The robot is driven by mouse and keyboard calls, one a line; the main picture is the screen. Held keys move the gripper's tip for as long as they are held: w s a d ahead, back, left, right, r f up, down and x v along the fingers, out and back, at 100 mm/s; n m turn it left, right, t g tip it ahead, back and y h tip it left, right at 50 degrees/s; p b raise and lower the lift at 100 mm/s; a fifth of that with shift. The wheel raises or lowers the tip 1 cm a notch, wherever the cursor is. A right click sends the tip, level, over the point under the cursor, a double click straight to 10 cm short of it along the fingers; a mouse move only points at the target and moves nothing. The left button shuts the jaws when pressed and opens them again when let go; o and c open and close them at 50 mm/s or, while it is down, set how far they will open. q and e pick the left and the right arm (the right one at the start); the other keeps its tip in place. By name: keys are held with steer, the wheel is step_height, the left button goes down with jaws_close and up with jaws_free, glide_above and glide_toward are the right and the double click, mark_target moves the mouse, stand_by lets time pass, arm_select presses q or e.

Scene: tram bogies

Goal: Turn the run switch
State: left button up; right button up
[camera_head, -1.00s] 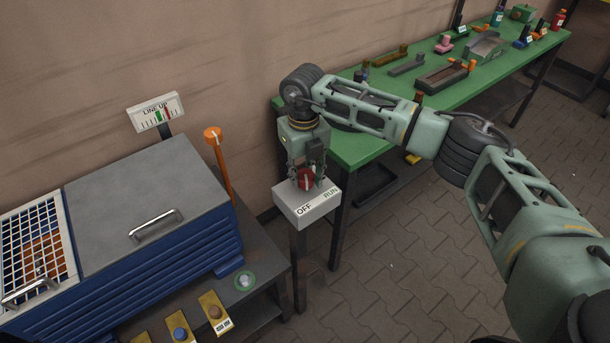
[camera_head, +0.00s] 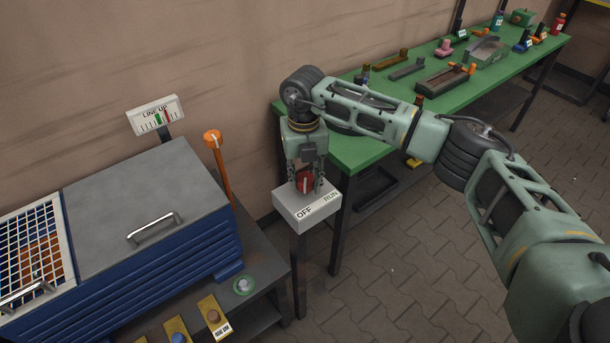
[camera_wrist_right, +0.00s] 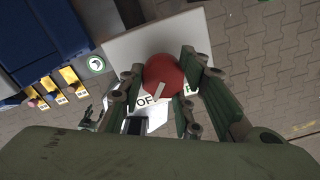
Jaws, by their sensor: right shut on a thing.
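The run switch is a red round knob (camera_head: 304,182) with a pale pointer mark, on top of a grey box (camera_head: 290,206) on a post. The box front is lettered OFF at left and RUN at right. My right gripper (camera_head: 305,186) points down over the box, its fingers on either side of the knob, shut on it. In the right wrist view the red knob (camera_wrist_right: 163,76) sits between the two fingers; its pale mark points down toward the OFF lettering, and the fingers partly cover RUN. My left gripper is not in the head view.
A blue cabinet with a grey lid (camera_head: 150,205) stands at left, with an orange-topped lever (camera_head: 213,138) and a LINE UP gauge (camera_head: 155,115) behind. Several yellow-plated buttons (camera_head: 213,315) are in front. A green table (camera_head: 365,150) with parts stands behind my right arm.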

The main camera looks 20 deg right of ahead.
mark_target(301, 178)
steer(key=o, duration=0.8)
steer(key=shift+a, duration=0.3)
steer(key=shift+o, duration=1.3)
steer(key=shift+w, duration=0.1)
steer(key=shift+r, duration=0.1)
step_height(301, 178, up, 12)
